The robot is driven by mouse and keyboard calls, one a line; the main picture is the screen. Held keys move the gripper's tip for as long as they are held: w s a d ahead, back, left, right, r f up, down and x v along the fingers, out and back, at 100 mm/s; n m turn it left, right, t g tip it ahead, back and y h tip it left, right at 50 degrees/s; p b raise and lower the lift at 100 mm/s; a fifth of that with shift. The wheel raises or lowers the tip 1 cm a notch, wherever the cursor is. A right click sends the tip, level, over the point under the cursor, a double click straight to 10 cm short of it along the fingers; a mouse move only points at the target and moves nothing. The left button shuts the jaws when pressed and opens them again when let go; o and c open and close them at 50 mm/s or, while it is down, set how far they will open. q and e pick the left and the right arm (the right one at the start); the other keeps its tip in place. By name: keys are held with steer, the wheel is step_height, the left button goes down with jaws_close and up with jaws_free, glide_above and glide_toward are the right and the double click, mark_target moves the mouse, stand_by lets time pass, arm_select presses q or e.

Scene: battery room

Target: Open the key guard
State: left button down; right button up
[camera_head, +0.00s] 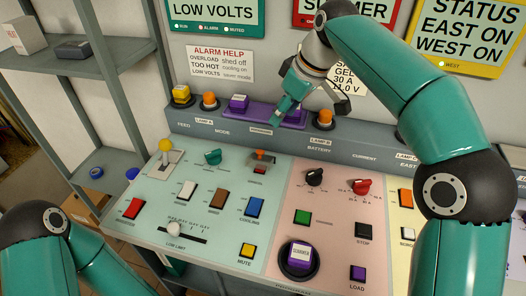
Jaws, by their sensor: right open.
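No label that I can read says key guard, so I cannot tell surely which part it is. A long purple cover (293,118) lies on the grey ledge at the back of the panel, with a raised purple block (238,102) at its left end. My right gripper (277,117) is open and points down and left over the middle of this cover. It hides part of the cover, and I cannot tell whether it touches. The cover looks flat on the ledge. My left gripper is out of view; only my left arm shows at lower left.
An orange-topped switch (262,156) stands on the panel below the ledge. Orange lamps (325,117) and a yellow button (181,93) flank the cover. A yellow-knobbed lever (166,146) stands at left. Grey shelves (75,68) stand left. My right arm covers the right side.

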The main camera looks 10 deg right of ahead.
mark_target(261, 151)
steer(key=x, duration=1.5)
steer(key=shift+w+f, duration=0.1)
steer(key=shift+f, duration=0.25)
jaws_close()
